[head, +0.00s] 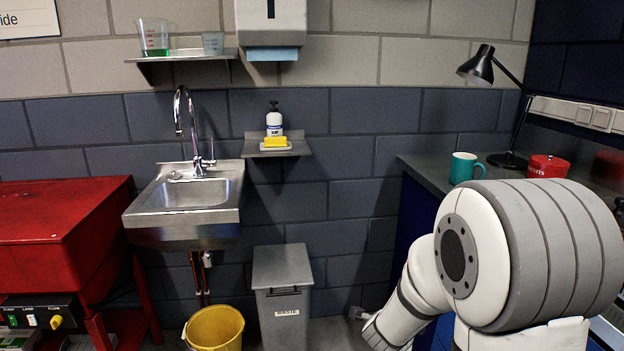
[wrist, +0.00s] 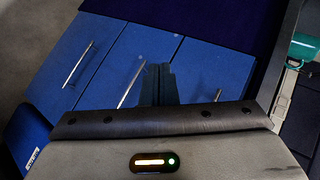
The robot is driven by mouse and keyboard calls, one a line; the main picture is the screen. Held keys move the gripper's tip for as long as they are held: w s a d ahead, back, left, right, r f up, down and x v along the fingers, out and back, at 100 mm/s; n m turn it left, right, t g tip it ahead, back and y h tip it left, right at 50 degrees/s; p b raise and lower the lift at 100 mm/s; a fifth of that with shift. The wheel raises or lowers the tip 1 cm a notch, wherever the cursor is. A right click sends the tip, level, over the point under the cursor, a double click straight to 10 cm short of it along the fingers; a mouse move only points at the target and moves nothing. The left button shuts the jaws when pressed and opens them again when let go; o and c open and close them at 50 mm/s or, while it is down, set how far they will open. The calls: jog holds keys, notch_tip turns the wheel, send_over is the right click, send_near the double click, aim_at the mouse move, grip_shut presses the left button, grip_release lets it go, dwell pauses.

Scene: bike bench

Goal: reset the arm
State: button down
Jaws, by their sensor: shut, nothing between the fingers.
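My gripper (wrist: 159,72) shows in the wrist view, its dark fingers together with nothing between them. It points toward blue cabinet fronts (wrist: 140,65) with long metal handles, apart from them as far as I can tell. In the head view my arm (head: 530,250) fills the lower right, in front of the grey counter (head: 428,172). The arm is bent, and the fingers cannot be made out there.
A teal mug (head: 465,167), a red tin (head: 547,166) and a black lamp (head: 508,160) stand on the counter close behind my arm. A red cabinet (head: 60,225) is at left.

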jog(key=s+a+r+n+g+y+p, duration=0.1)
jog(key=s+a+r+n+y+p, duration=0.25)
jog(key=a+r+n, duration=0.35)
jog(key=s+a+r+n+y+p, duration=0.3)
jog(key=r+n+y+p, duration=0.15)
jog(key=r, duration=0.45)
jog(key=s+d+r+n+g+h+p, duration=0.1)
jog(key=s+r+n+g+p, duration=0.2)
jog(key=s, duration=0.5)
jog(key=s+d+r+n+g+p, duration=0.1)
jog(key=s+r+n+g+p, duration=0.2)
jog(key=s+r+n+p, duration=0.2)
jog(key=s+r+n, duration=0.2)
jog(key=s+n, duration=0.1)
jog(key=shift+s+d+r+h, duration=0.25)
jog(key=shift+s+r+h, duration=0.05)
jog(key=shift+s+h, duration=0.1)
